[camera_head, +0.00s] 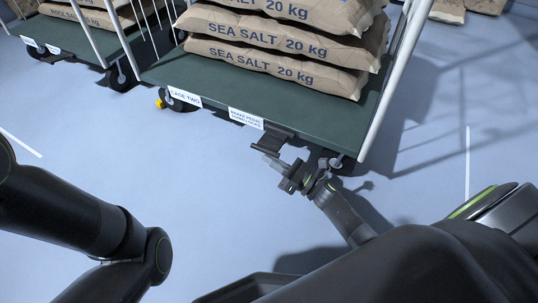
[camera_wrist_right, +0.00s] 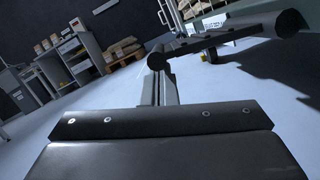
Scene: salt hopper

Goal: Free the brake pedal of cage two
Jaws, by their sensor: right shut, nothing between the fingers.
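Cage two is a wheeled cage with a green deck (camera_head: 235,90) and white posts, labelled "CAGE TWO" (camera_head: 185,97). A second label (camera_head: 246,118) on its front edge names the brake pedal. The dark brake pedal (camera_head: 273,139) juts out below that edge; I cannot tell whether it is up or down. My right gripper (camera_head: 268,158) is shut and empty, close to the pedal's outer end; contact is unclear. In the right wrist view the shut fingers (camera_wrist_right: 160,85) reach toward a dark round-ended bar (camera_wrist_right: 225,38), apparently the pedal. My left gripper is out of view.
Sea salt sacks (camera_head: 275,63) are stacked on the deck. Cage two's wheels (camera_head: 172,100) stand on the pale blue floor (camera_head: 160,165). Another loaded cage (camera_head: 85,40) stands at the upper left. Shelving (camera_wrist_right: 70,60) and a pallet (camera_wrist_right: 122,55) are far off. Floor in front is clear.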

